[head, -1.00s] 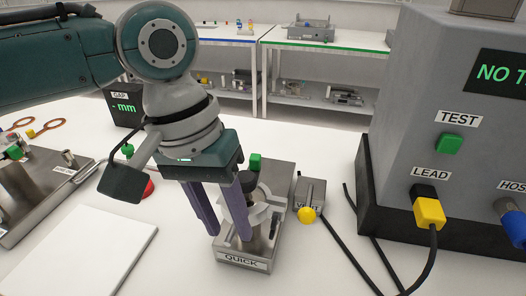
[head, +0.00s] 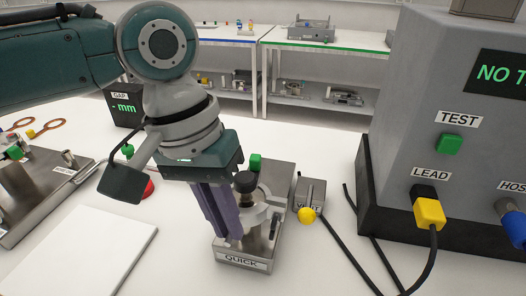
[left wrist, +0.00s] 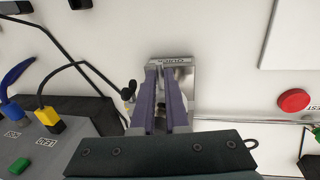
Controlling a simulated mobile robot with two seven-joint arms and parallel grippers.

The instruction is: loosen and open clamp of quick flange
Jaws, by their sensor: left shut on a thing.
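The quick flange fixture, a metal block labelled QUICK (head: 241,262), stands on the white table in the head view. On it is a grey metal clamp (head: 257,214) with a black knob (head: 244,182) above it. My left gripper (head: 233,239) points down at the fixture's left side. Its purple fingers are close together, shut on part of the clamp; the gripped part is mostly hidden by them. In the left wrist view the fingers (left wrist: 163,72) reach over the fixture plate (left wrist: 183,80), with a narrow gap between them. My right gripper is not in view.
A small VENT block with a yellow knob (head: 306,215) stands just right of the fixture. The grey tester with LEAD and TEST labels (head: 458,118) and its black cables fill the right. A white plate (head: 85,252) lies at front left; a red button (left wrist: 293,100) is nearby.

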